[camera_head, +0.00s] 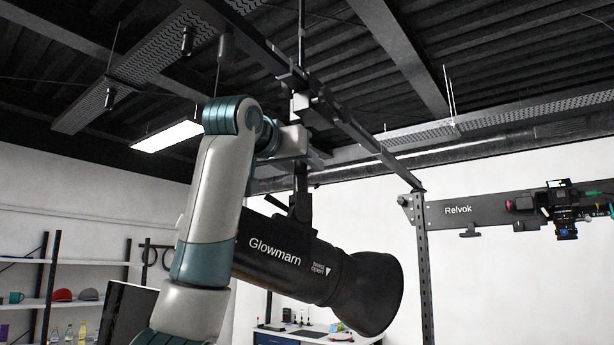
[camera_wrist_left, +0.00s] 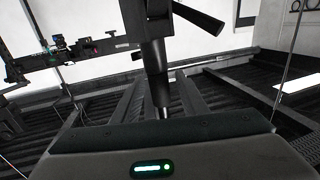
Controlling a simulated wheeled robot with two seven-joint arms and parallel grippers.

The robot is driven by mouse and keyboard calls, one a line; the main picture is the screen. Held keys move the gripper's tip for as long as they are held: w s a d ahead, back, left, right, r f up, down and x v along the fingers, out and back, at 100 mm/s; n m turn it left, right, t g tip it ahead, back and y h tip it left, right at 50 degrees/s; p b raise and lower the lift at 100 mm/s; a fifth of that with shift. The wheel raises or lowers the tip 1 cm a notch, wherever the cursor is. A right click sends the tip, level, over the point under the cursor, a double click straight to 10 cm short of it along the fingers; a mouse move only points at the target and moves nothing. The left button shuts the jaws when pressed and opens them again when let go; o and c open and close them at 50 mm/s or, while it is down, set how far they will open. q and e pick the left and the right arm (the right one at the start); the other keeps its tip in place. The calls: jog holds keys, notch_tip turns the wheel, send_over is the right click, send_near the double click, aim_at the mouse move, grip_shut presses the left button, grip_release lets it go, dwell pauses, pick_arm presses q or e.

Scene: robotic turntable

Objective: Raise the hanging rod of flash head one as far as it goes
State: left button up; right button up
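The flash head (camera_head: 318,272), a black cylinder marked "Glowmarn" with a flared reflector, hangs below the ceiling rail in the head view. Its dark hanging rod (camera_head: 301,192) rises from a bracket with a lever towards the rail. In the left wrist view the rod (camera_wrist_left: 154,75) runs down the picture until the gripper housing hides it, and the black lever (camera_wrist_left: 198,16) shows at the top. My left gripper (camera_head: 307,152) is at the rod, above the flash head. Its fingers are not clear in either view, so I cannot tell whether they grip the rod. My right gripper is not in view.
The ceiling rail (camera_head: 345,122) runs close above my left gripper. A dark upright post (camera_head: 427,265) and the "Relvok" beam (camera_head: 475,211) with a camera rig (camera_head: 562,208) stand at the right. Shelves (camera_head: 75,303) are at the far left. A worktable (camera_head: 318,335) is behind the flash head.

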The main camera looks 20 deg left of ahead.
pick_arm(q)
jog(key=s+a+b, duration=0.2)
jog(key=s+b, duration=0.5)
jog(key=s, duration=0.7)
